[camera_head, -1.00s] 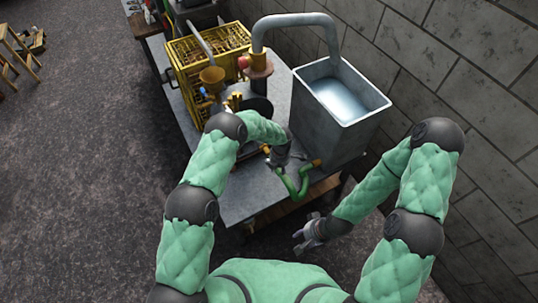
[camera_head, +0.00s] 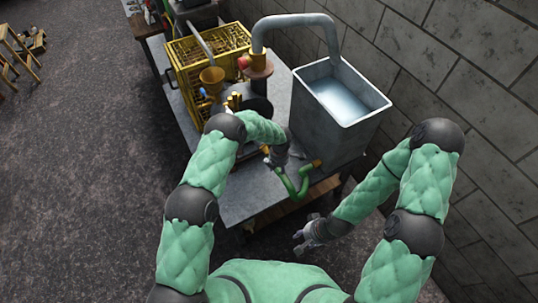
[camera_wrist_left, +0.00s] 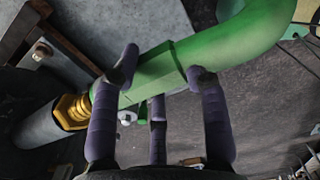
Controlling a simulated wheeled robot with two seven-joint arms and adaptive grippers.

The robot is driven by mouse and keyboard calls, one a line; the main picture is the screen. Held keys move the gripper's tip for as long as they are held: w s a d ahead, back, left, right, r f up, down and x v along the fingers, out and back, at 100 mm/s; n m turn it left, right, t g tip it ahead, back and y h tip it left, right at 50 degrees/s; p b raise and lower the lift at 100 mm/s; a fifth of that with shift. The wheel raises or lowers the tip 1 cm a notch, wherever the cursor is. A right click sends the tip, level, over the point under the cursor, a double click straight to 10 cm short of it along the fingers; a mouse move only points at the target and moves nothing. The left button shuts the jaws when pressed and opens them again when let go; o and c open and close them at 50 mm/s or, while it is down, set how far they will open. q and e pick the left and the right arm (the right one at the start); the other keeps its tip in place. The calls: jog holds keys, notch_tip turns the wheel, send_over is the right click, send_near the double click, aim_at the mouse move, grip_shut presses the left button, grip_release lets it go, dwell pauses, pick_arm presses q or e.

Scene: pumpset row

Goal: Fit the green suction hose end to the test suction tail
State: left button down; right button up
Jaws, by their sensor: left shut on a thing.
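The green suction hose (camera_head: 304,184) curves from a brass fitting low on the grey tank to my left gripper (camera_head: 276,158). In the left wrist view my left gripper (camera_wrist_left: 160,82) is shut around the green hose (camera_wrist_left: 155,72) near its end. The hose end points at a brass threaded fitting (camera_wrist_left: 73,108) on a grey pipe, which I take as the test suction tail (camera_wrist_left: 45,124). The two are very close; I cannot tell whether they touch. In the head view the gripper and arm hide most of this joint. My right gripper (camera_head: 305,236) is open and empty, low beside the bench.
The grey water tank (camera_head: 334,103) stands at the bench's right, by the block wall (camera_head: 463,70). The bench's front corner (camera_head: 236,206) is bare.

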pick_arm(q)
jog(key=shift+w+a, duration=0.15)
jog(key=shift+w, duration=0.15)
jog(key=shift+w+a+b, duration=0.65)
jog(key=shift+w, duration=0.3)
jog(key=shift+w+a, duration=0.25)
jog(key=shift+w, duration=0.05)
dwell(0.4)
jog(key=shift+w+a+b, duration=0.4)
jog(key=shift+w+b, duration=0.2)
jog(key=c, duration=0.6)
grip_release()
notch_tip(320, 180, up, 12)
